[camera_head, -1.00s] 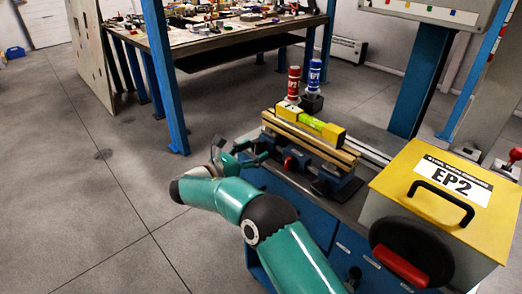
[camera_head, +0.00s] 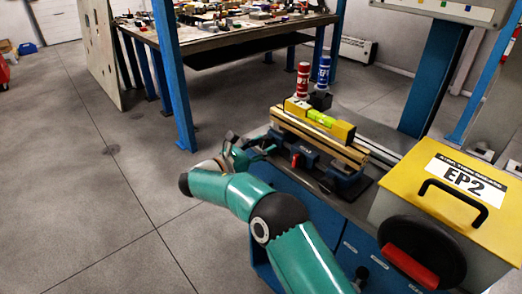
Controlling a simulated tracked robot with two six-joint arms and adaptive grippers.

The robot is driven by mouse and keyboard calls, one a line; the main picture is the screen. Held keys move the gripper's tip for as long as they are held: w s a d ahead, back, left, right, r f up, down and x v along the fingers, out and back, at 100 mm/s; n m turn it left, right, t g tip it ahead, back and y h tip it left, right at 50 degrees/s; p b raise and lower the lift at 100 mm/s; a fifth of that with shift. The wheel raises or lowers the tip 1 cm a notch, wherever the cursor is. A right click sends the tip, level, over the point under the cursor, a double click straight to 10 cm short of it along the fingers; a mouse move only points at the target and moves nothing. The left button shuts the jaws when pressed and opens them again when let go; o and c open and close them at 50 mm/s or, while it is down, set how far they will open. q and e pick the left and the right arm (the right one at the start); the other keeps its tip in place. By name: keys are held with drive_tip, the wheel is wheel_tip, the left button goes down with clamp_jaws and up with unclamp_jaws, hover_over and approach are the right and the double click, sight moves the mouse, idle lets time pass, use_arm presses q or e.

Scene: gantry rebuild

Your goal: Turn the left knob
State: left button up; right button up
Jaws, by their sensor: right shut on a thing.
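My right gripper (camera_head: 258,151) is at the left end of the blue clamp bench (camera_head: 345,180), at the height of its front edge. It is shut on a small part there, which I take to be the left knob; the fingers and wrist hide most of it. A red handle (camera_head: 295,160) shows on the front of the clamp, just right of the gripper and apart from it. My left gripper is not in view.
A yellow level (camera_head: 338,129) lies on wooden boards (camera_head: 318,138) in the clamp. Red (camera_head: 303,80) and blue (camera_head: 324,72) cans stand behind. A yellow EP2 box (camera_head: 410,175) is at right. A cluttered table (camera_head: 215,45) stands at the back.

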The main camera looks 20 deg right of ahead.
drive_tip(key=shift+m, duration=0.7)
drive_tip(key=o, duration=1.1)
drive_tip(key=shift+o, duration=0.2)
drive_tip(key=shift+a, duration=0.1)
drive_tip(key=v, duration=1.2)
